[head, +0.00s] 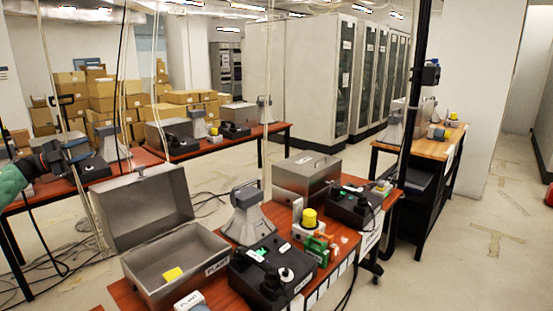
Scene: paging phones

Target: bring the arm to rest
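My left arm comes in at the left edge with a green sleeve. Its dark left gripper (76,151) is in the air, in front of the far table in the picture. It is small and overlaps dark things behind it, so I cannot tell whether its fingers are open or shut. I see nothing clearly held in it. My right gripper does not show in the head view.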

